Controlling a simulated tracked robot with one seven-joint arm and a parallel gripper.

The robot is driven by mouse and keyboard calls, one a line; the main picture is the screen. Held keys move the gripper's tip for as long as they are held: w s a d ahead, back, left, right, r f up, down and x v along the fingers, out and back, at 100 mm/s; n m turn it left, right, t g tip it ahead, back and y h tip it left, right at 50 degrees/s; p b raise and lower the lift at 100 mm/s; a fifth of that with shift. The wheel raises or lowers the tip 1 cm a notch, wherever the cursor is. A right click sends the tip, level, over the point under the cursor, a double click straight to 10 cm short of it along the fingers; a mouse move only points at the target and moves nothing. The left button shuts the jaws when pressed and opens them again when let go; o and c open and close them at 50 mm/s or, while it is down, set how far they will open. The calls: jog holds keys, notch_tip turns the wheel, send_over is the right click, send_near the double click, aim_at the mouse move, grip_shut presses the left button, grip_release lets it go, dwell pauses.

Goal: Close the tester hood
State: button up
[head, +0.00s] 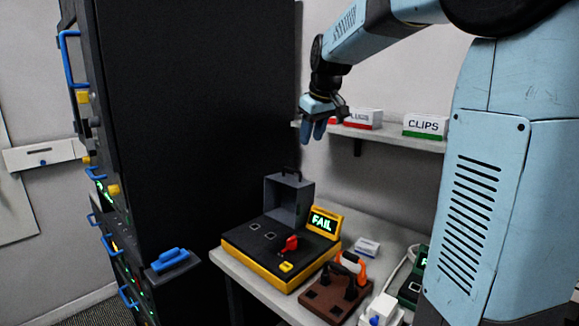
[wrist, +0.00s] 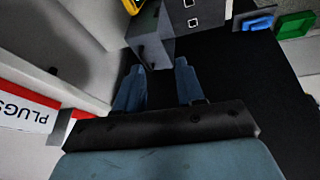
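The tester (head: 262,247) has a yellow base with a black top and sits on the bench. Its grey hood (head: 289,199) stands raised at the back of the base, with a dark handle on top; the hood also shows in the wrist view (wrist: 151,50). The display (head: 323,222) reads FAIL in green. A red lever (head: 290,244) and a yellow button (head: 286,267) are on the tester's top. My gripper (head: 314,134) hangs above the hood, apart from it. In the wrist view its two fingers (wrist: 158,88) are spread, with nothing between them.
A tall black cabinet (head: 200,110) with blue handles stands to the left. A shelf (head: 390,138) behind holds the PLUGS box (head: 362,118) and CLIPS box (head: 425,126). A brown block with an orange-handled tool (head: 352,267) lies right of the tester.

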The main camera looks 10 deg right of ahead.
jog(key=w+d+f+n, duration=0.2)
jog(key=w+f, duration=0.1)
jog(key=w, duration=1.1)
jog(key=shift+g+y, duration=0.3)
jog(key=shift+y, duration=0.1)
jog(key=x, duration=1.3)
jog(key=shift+w+d+f, duration=0.1)
jog(key=shift+c, duration=0.2)
grip_shut()
